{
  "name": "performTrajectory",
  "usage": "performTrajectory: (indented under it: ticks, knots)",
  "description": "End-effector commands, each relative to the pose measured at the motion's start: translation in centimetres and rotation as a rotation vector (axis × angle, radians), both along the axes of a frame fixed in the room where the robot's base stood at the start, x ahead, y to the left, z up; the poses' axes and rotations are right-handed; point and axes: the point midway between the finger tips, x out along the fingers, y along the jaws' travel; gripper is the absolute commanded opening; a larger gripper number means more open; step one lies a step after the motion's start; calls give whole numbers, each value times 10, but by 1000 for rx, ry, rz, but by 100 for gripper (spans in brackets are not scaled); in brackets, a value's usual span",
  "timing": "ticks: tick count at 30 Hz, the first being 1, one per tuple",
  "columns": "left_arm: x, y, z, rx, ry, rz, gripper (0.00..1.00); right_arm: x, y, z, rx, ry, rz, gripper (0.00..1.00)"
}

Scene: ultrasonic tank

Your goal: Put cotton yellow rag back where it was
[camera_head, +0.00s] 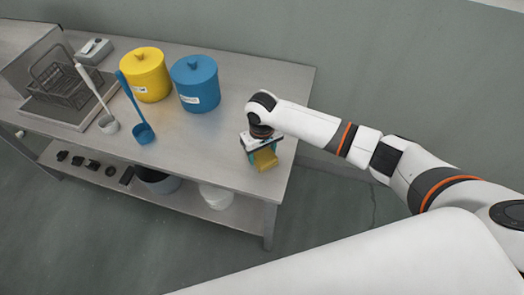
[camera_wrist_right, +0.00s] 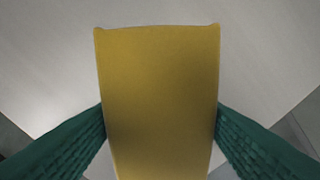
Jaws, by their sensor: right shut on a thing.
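The yellow rag (camera_head: 265,159) is at the right end of the metal table (camera_head: 228,140), in the jaws of my right gripper (camera_head: 259,152). In the right wrist view the rag (camera_wrist_right: 160,95) is a flat yellow rectangle between the two green fingers of the gripper (camera_wrist_right: 160,135), which press on its left and right sides. The pale tabletop shows behind it. I cannot tell whether the rag touches the tabletop. My left gripper is not in view.
A yellow lidded pot (camera_head: 146,76) and a blue lidded pot (camera_head: 195,84) stand at the back. A blue ladle (camera_head: 143,132), a white ladle (camera_head: 110,126) and a wire basket (camera_head: 65,88) are at the left. The tabletop between the blue ladle and my right gripper is clear.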

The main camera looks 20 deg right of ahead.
Motion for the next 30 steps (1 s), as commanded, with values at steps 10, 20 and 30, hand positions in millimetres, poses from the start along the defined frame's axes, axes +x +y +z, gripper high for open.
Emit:
performTrajectory:
  ticks: [10,20,30]
  knots:
    - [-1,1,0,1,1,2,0,0,0,-3,0,0,0,80]
    - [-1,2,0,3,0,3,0,0,0,1,0,-1,0,80]
    - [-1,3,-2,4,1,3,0,1,0,62,3,-4,0,80]
